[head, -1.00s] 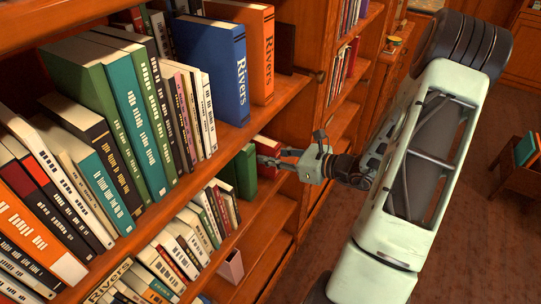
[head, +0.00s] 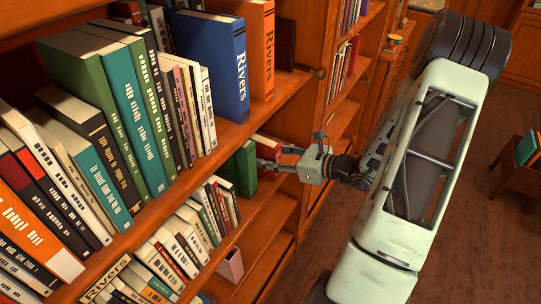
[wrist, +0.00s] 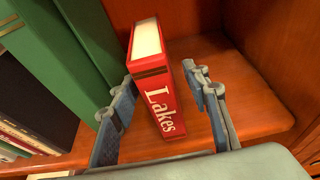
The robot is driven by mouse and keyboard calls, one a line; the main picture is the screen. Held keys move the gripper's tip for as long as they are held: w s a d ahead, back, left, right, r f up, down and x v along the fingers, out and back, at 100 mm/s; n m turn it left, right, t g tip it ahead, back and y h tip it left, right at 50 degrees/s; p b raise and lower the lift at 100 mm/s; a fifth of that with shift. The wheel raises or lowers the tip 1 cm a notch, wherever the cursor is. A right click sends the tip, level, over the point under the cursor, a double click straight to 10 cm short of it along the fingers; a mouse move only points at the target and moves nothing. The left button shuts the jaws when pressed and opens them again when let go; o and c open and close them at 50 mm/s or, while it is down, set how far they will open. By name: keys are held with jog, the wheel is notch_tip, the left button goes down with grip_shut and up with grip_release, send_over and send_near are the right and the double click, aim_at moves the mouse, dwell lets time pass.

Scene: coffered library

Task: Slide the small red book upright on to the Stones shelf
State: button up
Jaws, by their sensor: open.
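The small red book (wrist: 160,85), with "Lakes" on its spine, stands upright on a wooden shelf in the wrist view, beside a large green book (wrist: 50,50). It also shows in the head view (head: 268,143), partly hidden by my gripper. My gripper (wrist: 163,108) is open, with one finger on each side of the red book's spine. Gaps show between the fingers and the book, so it is not gripped. In the head view my gripper (head: 270,161) reaches into the shelf from the right. No "Stones" label can be read.
The shelf right of the red book is bare (wrist: 255,100), up to the wooden side wall (wrist: 275,40). Above are a blue "Rivers" book (head: 215,65) and an orange one (head: 258,50). A pinkish box (head: 231,266) sits on a lower shelf.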

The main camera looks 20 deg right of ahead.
jog(key=shift+s, duration=0.1)
jog(key=v, duration=1.2)
